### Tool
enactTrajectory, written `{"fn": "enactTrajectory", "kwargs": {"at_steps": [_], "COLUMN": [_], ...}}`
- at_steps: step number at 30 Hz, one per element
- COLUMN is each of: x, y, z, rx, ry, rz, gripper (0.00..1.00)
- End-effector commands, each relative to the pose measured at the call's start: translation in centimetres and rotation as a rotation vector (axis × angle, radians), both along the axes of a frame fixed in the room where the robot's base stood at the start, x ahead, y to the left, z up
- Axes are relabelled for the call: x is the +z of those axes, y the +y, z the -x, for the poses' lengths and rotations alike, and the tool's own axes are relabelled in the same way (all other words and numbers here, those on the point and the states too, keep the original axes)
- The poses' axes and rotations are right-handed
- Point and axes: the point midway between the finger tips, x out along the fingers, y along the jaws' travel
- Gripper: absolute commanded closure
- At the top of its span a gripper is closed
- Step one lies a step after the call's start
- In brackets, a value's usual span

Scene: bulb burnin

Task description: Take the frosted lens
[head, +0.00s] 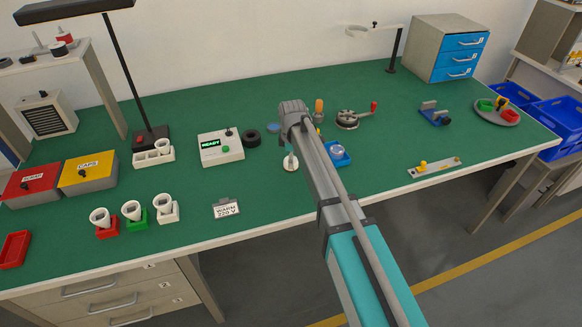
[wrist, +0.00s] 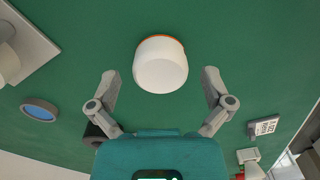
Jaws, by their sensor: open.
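A matte white, rounded piece with an orange rim, which looks like the frosted lens (wrist: 160,66), sits on the green bench top between and just beyond my fingertips in the wrist view. In the head view a small white piece (head: 290,163) shows just below my gripper (head: 291,146), partly hidden by it. In the wrist view my gripper (wrist: 160,82) is open and empty, with one finger on each side of the white piece and a gap to both. A blue disc (wrist: 38,110) lies apart to the left; it also shows in the head view (head: 273,127).
The READY box (head: 221,148) and a black ring (head: 250,137) are left of my gripper. A blue tray (head: 340,160) with a clear round piece stands close on its right. A crank device (head: 348,120) is behind. The bench front near the 220 V sign (head: 226,208) is mostly clear.

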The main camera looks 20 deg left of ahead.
Motion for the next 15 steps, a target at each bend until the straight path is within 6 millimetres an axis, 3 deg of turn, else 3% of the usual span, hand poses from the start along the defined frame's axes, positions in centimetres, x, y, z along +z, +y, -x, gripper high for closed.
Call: {"fn": "enactTrajectory", "kwargs": {"at_steps": [4,15], "x": [-1.16,-1.34], "y": [0.0,0.0], "z": [0.0,0.0], "rx": [0.0,0.0], "ry": [0.0,0.0], "rz": [0.0,0.0], "gripper": [0.0,0.0]}}
